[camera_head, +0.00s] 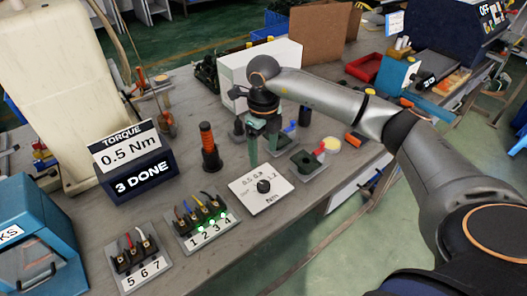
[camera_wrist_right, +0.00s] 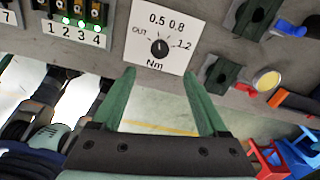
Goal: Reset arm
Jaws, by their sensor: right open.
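My right arm (camera_head: 330,95) reaches in from the right in the head view. Its gripper (camera_head: 263,150) points down above the workbench, just behind the white torque dial plate (camera_head: 262,188). In the right wrist view the two green fingers (camera_wrist_right: 160,85) are spread apart with nothing between them. The dial plate also shows there (camera_wrist_right: 158,32), beyond the fingertips, with a black knob and marks 0.5, 0.8, 1.2 and OUT. My left gripper does not show in the head view.
A display (camera_head: 132,165) reads "TORQUE 0.5 Nm" and "3 DONE". Terminal block 1-4 (camera_head: 205,220) has green lights lit; block 5-7 (camera_head: 135,255) stands left of it. An orange-handled screwdriver (camera_head: 208,145) stands upright in a holder. A white box (camera_head: 258,65) is behind my gripper.

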